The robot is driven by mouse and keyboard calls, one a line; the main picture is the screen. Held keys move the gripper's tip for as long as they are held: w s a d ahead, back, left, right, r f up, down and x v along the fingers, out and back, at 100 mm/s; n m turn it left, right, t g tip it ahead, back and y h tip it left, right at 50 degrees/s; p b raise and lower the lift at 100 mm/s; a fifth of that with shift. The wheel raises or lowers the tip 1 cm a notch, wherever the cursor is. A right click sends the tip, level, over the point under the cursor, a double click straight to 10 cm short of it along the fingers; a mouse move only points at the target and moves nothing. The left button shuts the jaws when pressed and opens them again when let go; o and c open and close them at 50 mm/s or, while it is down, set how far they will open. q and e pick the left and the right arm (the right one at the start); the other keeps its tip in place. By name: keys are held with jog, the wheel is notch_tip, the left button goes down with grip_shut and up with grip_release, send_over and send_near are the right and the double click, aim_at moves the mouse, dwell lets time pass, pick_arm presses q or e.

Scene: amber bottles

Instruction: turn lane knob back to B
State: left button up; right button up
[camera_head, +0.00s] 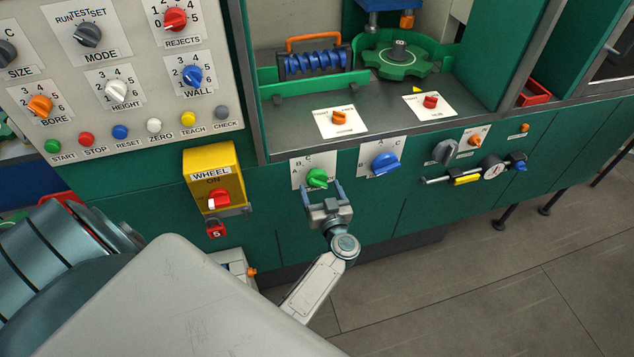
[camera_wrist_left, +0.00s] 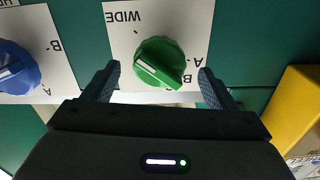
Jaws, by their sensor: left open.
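A green knob (camera_head: 317,177) sits on a white plate (camera_head: 300,167) with letters A, B and C, on the green front panel. It also shows in the left wrist view (camera_wrist_left: 160,62), where its plate appears turned over, with A and B at the right. Its raised ridge is tilted, with a white mark at the upper left there; I cannot tell exactly which letter it points to. My left gripper (camera_head: 324,191) is open just in front of it, its fingers (camera_wrist_left: 157,84) one to each side with gaps. No lane label is readable. My right gripper is not in view.
A blue knob (camera_head: 385,163) on its own lettered plate is to the right. A yellow WHEEL box (camera_head: 211,167) with a red switch juts out at the left. A dark grey knob (camera_head: 445,151) and a gauge (camera_head: 492,167) are further right. Open floor lies below.

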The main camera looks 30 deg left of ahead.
aim_at(319, 186)
pick_arm(q)
jog(key=b+x, duration=0.1)
jog(key=x, duration=0.2)
jog(key=shift+w+a+f, duration=0.1)
jog(key=shift+w+a, duration=0.05)
jog(key=shift+w, duration=0.05)
jog(key=shift+w+a, duration=0.15)
jog(key=shift+a, duration=0.1)
jog(key=c, duration=1)
